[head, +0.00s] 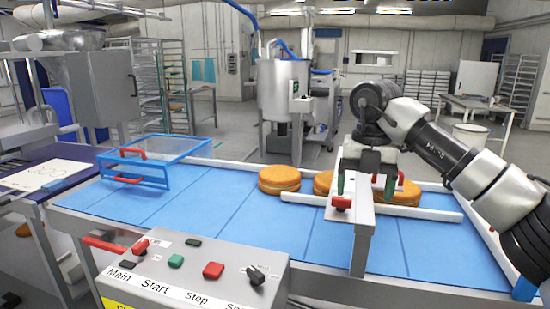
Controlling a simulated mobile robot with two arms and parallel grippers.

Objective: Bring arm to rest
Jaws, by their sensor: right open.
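My right arm comes in from the right. Its gripper (368,187) is open, pointing down over the blue conveyor belt (230,225), with the round cakes behind it. One golden cake (279,180) lies on the belt to the left of the gripper. A second cake (322,183) is partly hidden behind the left finger. A third cake (408,194) shows at the right finger. I cannot tell whether the fingers touch any cake. My left gripper is not in view.
A grey bracket with a red knob (341,203) stands in front of the gripper, by a white guide rail (430,214). A blue-framed clear guard (153,162) spans the belt at left. A control box (195,282) with Start and Stop buttons is at the front.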

